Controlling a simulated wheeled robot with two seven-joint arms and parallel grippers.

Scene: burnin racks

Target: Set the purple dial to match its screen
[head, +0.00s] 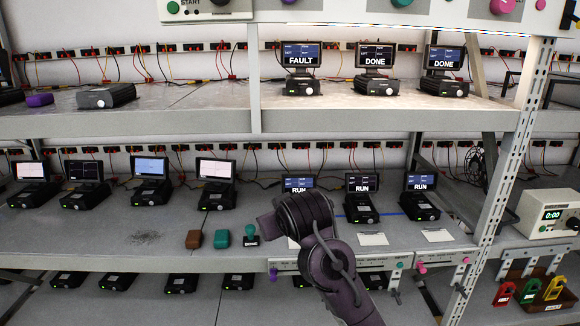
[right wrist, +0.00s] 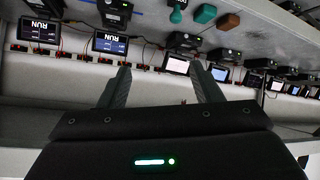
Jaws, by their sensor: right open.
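A small purple dial (head: 273,272) sits at the left end of the control panel on the middle shelf's front edge. Another purple knob (head: 288,1) is cut off at the top edge of the head view. The screen (head: 298,184) above the lower dial reads RUN and is partly hidden by my arm. My arm rises from the bottom in front of this panel; its gripper cannot be made out there. In the right wrist view my right gripper (right wrist: 160,78) is open and empty, its fingers apart before the shelf of upside-down devices. No dial shows in that view. My left gripper is out of view.
A pink knob (head: 421,268) sits further right on the panel. A brown block (head: 193,239), a teal block (head: 221,238) and a teal-handled stamp (head: 250,233) stand on the middle shelf. A rack post (head: 510,150) rises at right. The shelf's left front is clear.

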